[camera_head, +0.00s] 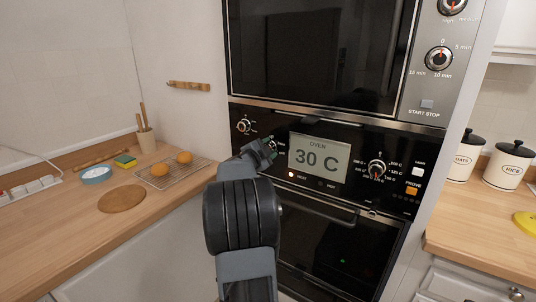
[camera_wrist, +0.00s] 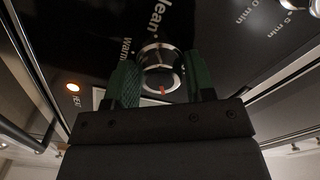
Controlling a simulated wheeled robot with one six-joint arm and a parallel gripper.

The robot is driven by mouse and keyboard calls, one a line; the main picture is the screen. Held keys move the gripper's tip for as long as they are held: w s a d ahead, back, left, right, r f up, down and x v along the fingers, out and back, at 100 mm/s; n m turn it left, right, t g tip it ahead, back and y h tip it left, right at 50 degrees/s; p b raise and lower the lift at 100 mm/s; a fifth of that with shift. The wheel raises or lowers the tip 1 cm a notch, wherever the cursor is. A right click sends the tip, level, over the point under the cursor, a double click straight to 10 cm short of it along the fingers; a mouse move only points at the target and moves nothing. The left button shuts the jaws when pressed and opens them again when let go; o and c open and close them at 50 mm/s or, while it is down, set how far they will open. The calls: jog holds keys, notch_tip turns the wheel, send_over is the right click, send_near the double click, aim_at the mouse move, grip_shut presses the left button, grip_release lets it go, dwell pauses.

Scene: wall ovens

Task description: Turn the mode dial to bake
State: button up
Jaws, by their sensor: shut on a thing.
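The mode dial (camera_wrist: 158,56), a silver knob with a red mark, sits between the green fingertips of my gripper (camera_wrist: 160,84) in the wrist view. The gripper is shut on it. The words "clean" and "warm" show on the black panel beside the dial; I cannot read "bake". The red mark lies on the part of the dial nearer the gripper body. In the head view my gripper (camera_head: 268,150) is at the oven panel, left of the display (camera_head: 319,158) reading "OVEN 30 C", and hides the mode dial.
Another dial (camera_head: 243,126) is just up and left of my gripper. A temperature dial (camera_head: 376,169) is right of the display. An orange light (camera_head: 291,174) glows below the display. The oven door handle (camera_head: 318,208) juts out below the panel. A wooden counter (camera_head: 60,235) is at left.

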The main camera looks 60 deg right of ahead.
jog(key=shift+f+m, duration=0.1)
jog(key=shift+m, duration=0.3)
jog(key=o, duration=0.9)
jog(key=a+b, duration=0.1)
jog(key=a, duration=1.3)
